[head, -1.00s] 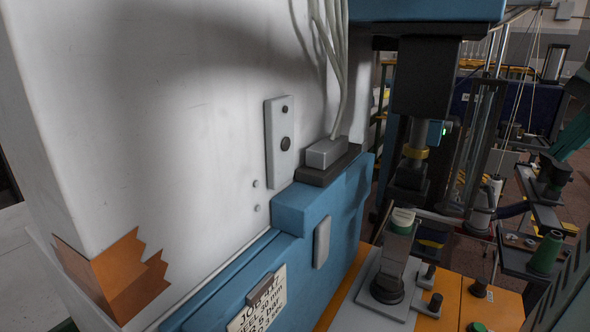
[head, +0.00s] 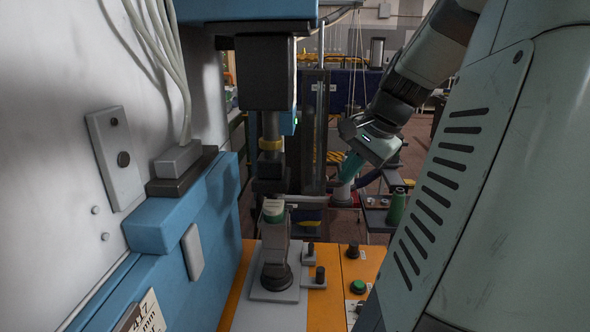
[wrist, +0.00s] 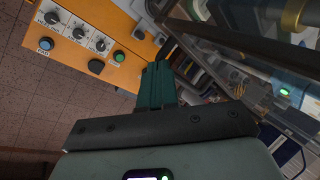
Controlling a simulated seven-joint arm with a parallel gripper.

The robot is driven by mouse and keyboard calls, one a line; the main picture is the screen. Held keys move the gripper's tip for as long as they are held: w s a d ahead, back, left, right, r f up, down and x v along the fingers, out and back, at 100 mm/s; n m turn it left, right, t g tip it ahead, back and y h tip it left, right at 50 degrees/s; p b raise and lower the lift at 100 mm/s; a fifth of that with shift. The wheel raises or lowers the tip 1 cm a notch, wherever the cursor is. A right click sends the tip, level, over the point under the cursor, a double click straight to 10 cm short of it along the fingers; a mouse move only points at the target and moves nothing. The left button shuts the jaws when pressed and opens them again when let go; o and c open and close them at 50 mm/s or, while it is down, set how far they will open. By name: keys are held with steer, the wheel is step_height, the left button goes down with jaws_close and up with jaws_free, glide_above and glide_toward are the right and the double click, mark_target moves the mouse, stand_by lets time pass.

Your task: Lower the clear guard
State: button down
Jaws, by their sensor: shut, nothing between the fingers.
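The clear guard (head: 314,125) appears in the head view as a narrow, dark-edged see-through panel, seen nearly edge-on and standing upright beside the press column. In the wrist view a framed see-through pane (wrist: 235,42) fills the upper right; it looks like the same guard. My gripper (head: 345,178) is to the right of the guard in the head view, its teal fingers together, pointing down and left. In the wrist view the gripper (wrist: 157,70) is shut and empty, left of the pane's frame. I cannot tell whether it touches the guard.
The press head (head: 266,75) hangs above a grey last holder (head: 275,250) on an orange table (head: 330,300). A control panel (wrist: 85,35) with knobs and buttons is at the wrist view's upper left. A green cone (head: 397,206) stands behind right. A blue and white machine body fills the head view's left.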

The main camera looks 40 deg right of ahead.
steer(key=shift+w+f, duration=0.1)
steer(key=shift+f, duration=0.15)
step_height(320, 180, down, 20)
stand_by(0.6)
steer(key=shift+a, duration=0.1)
steer(key=shift+r, duration=0.1)
steer(key=a+v, duration=0.1)
steer(key=v, duration=1.3)
steer(key=shift+d+r, duration=0.25)
steer(key=shift+d, duration=0.25)
